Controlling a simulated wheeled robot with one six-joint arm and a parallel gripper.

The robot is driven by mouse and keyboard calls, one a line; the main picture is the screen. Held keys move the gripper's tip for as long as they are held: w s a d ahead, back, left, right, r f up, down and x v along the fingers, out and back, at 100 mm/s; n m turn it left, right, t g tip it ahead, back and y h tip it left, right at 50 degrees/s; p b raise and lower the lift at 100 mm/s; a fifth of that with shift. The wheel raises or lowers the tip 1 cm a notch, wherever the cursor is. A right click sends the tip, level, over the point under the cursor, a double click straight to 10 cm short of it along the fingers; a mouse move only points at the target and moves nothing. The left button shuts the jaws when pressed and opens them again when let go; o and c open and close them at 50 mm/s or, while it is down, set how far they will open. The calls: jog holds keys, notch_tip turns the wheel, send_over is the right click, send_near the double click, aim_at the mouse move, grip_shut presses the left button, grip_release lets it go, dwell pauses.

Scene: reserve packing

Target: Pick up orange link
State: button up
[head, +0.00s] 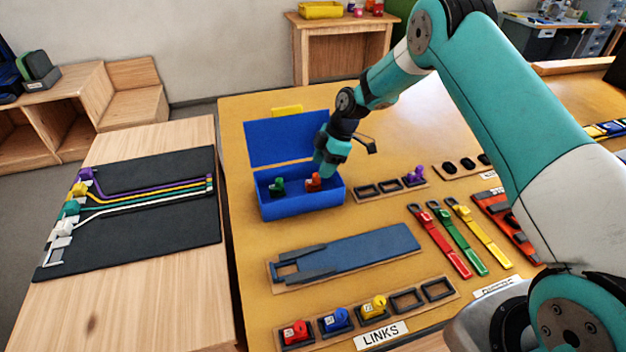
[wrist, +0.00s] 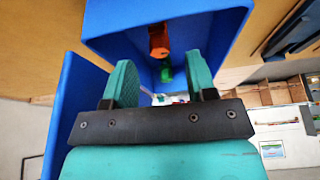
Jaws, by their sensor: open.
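The orange link (head: 314,181) is in the right part of the open blue box (head: 300,208). A green link (head: 278,187) is in its left part. My gripper (head: 325,164) is at the box, close to the orange link and partly covering it in the head view. In the wrist view my gripper (wrist: 162,78) has its two teal fingers apart with nothing held between them. The orange link (wrist: 159,42) shows beyond the fingertips, with the green link (wrist: 166,72) below it in the picture. I cannot tell whether a finger touches the orange link.
The blue lid (head: 285,138) stands up behind the box. A rack (head: 390,187) holding a purple piece is to the right. Red, green and yellow straps (head: 462,238) lie farther right. A slate-blue panel (head: 375,247) and the links rack (head: 455,290) are in front.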

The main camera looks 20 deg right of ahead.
aim_at(314, 177)
jog(key=shift+p+x, duration=1.65)
jog(key=shift+x, duration=1.2)
